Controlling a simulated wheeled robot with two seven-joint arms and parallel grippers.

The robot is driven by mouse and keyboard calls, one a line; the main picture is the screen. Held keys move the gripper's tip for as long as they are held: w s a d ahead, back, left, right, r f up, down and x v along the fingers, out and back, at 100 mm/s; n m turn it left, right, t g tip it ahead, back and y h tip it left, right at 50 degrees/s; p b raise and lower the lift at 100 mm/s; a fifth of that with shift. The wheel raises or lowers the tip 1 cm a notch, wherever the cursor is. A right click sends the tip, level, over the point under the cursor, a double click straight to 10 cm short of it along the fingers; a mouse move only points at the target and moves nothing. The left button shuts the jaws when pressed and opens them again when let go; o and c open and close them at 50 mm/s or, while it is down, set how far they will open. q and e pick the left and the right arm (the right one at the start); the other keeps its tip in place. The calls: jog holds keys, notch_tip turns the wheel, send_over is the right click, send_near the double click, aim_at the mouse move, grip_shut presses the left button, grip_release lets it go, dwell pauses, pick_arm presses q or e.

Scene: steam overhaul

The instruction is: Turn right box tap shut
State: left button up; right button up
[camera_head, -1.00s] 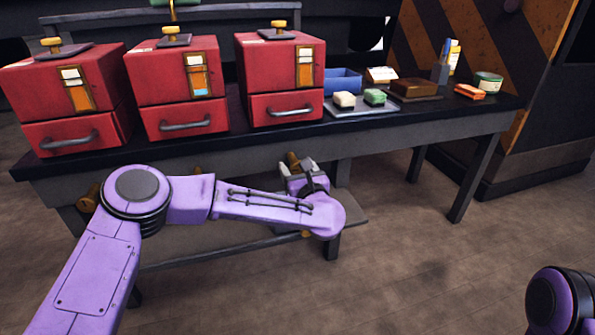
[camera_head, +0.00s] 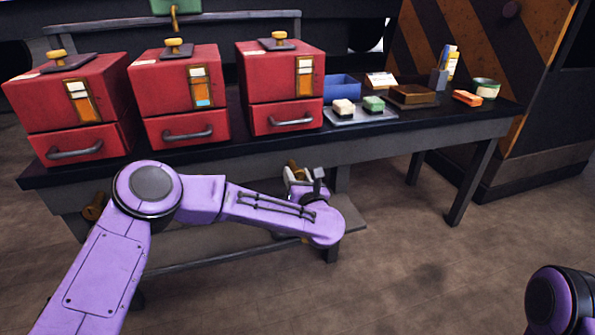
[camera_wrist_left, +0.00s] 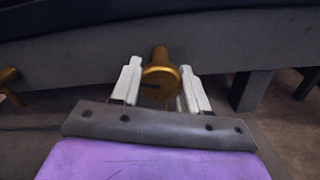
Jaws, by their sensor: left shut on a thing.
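The right red box (camera_head: 283,75) stands on the bench, with a gauge panel and a drawer on its front. Below it, under the bench edge, is a brass tap (camera_head: 293,168), mostly hidden in the head view by my left gripper (camera_head: 297,174). In the left wrist view the brass tap (camera_wrist_left: 160,78) sits between the two pale fingers of my left gripper (camera_wrist_left: 164,72), which is shut on it. A dark slot shows on the tap's round end. My right gripper is out of view.
Two more red boxes (camera_head: 178,82) stand to the left. Another brass tap (camera_wrist_left: 8,84) shows at the left of the wrist view. A tray (camera_head: 360,114) with two small blocks, a blue bin (camera_head: 342,86) and other items sit on the bench's right side. The floor in front is clear.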

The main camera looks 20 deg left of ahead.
pick_arm(q)
jog(key=m+p, duration=0.1)
jog(key=m, duration=0.1)
jog(key=m+p, duration=0.1)
jog(key=p, duration=0.1)
jog(key=shift+r+m, duration=0.2)
jog(key=shift+m, duration=0.2)
jog(key=m+p, duration=0.2)
jog(key=m, duration=0.1)
jog(key=shift+m, duration=0.3)
jog(key=m+p, duration=0.2)
jog(key=m, duration=0.1)
jog(key=shift+m+p, duration=0.3)
jog(key=shift+p, duration=0.1)
jog(key=shift+f+m+p, duration=0.15)
jog(key=shift+m+p, duration=0.7)
jog(key=shift+m, duration=0.85)
jog(key=shift+s, duration=0.1)
jog(key=o, duration=1)
jog(key=shift+a, duration=0.1)
